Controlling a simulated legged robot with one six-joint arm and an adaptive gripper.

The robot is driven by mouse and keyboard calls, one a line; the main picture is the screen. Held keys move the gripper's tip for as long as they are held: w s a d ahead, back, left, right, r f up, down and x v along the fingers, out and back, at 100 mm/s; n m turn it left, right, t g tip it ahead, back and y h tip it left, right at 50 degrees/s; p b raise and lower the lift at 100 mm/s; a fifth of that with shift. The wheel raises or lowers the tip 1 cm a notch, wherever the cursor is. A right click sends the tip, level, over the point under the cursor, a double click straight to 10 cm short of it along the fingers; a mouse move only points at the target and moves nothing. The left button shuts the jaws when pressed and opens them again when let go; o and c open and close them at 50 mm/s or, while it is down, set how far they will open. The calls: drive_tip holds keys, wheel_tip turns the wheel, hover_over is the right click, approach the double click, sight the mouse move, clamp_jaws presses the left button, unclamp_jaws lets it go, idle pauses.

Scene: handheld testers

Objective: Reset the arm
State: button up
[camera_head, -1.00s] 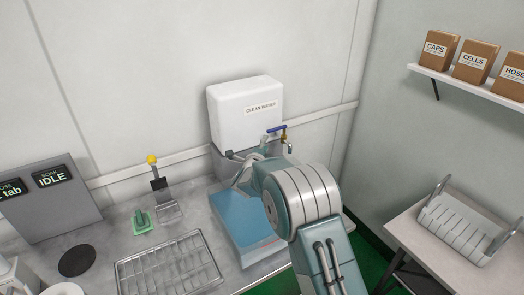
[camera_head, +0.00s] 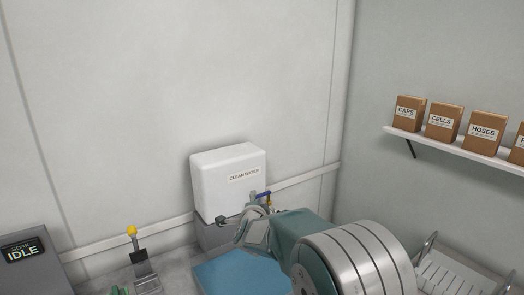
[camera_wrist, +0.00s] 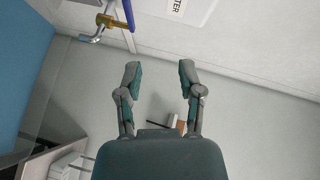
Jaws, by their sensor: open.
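My arm rises at the lower right of the head view, and my gripper (camera_head: 258,232) is in front of the clean water tank, partly hidden by the arm. In the wrist view my gripper (camera_wrist: 158,78) is open, its two fingers apart with nothing between them. The white tank (camera_head: 229,180), labelled CLEAN WATER, stands against the back wall. Its brass tap with a blue handle (camera_head: 264,196) is just beyond my gripper. The tap also shows at the upper left of the wrist view (camera_wrist: 108,20), apart from the fingers.
A blue basin (camera_head: 240,275) lies below the gripper. A yellow-knobbed stand (camera_head: 140,262) and a grey IDLE display (camera_head: 30,255) are at left. A shelf (camera_head: 450,146) with labelled boxes (camera_head: 443,122) is on the right wall; a white rack (camera_head: 450,275) is below it.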

drive_tip(key=s+d+r+n+g+y, duration=0.15)
drive_tip(key=s+d+r+n, duration=0.25)
drive_tip(key=s, duration=0.4)
drive_tip(key=s+d+r+n+g+y, duration=0.1)
drive_tip(key=s+d+r+n+g, duration=0.25)
drive_tip(key=s, duration=0.35)
drive_tip(key=s+d+f+n+g+h, duration=0.1)
drive_tip(key=s+d+n, duration=0.3)
drive_tip(key=s, duration=1)
drive_tip(key=s+d+f+n+g+h, duration=0.1)
drive_tip(key=s+d+f+n+g, duration=0.2)
drive_tip(key=s+d, duration=0.4)
drive_tip(key=s+f+g, duration=0.1)
drive_tip(key=s, duration=0.6)
drive_tip(key=shift+f+n, duration=0.2)
drive_tip(key=shift+n, duration=0.15)
drive_tip(key=shift+a+h, duration=0.1)
drive_tip(key=shift+h, duration=0.15)
